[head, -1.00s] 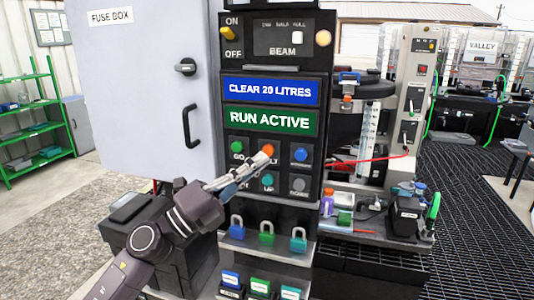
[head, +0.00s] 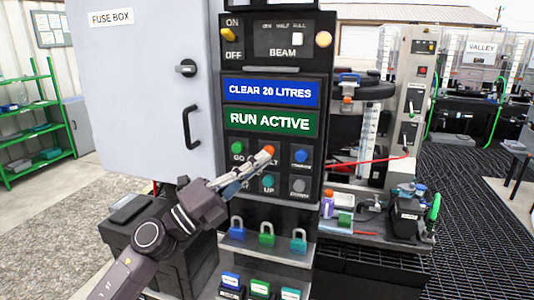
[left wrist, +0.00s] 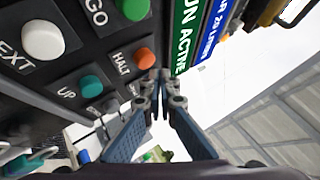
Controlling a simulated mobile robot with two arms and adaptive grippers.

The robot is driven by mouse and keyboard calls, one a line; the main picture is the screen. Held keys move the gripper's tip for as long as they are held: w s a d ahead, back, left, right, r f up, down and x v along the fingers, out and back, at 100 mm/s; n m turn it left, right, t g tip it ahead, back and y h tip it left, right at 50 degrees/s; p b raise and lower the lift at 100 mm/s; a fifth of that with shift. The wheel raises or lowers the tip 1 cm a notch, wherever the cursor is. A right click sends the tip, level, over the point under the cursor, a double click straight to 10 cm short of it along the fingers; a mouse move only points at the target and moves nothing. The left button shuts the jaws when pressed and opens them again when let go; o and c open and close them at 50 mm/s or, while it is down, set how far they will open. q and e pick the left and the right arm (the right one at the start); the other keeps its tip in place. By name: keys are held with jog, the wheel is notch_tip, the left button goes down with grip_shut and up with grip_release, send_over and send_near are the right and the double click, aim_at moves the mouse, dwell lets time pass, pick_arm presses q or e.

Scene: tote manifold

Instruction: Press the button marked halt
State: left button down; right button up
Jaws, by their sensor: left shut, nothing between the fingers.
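The halt button is an orange knob (head: 269,149) on the dark panel, partly covered by my fingertips in the head view. In the left wrist view the orange button (left wrist: 145,58) shows beside its HALT label. My left gripper (head: 264,157) is shut and empty, and its fingers reach up and right to the button. In the left wrist view the closed fingertips (left wrist: 157,76) are right by the button's edge; I cannot tell whether they touch it. My right gripper is not in view.
A green GO button (head: 238,148), a teal UP button (head: 267,180) and a blue button (head: 300,155) sit around it. The white NEXT button (left wrist: 43,40) shows in the wrist view. Padlocks (head: 267,234) hang below. The fuse box door (head: 150,100) stands left.

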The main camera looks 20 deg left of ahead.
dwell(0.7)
pick_arm(q)
jog(key=shift+w, duration=0.45)
jog(key=shift+w, duration=0.55)
dwell(0.8)
jog(key=shift+s, duration=1.05)
jog(key=s, duration=0.5)
jog(key=shift+a, duration=0.1)
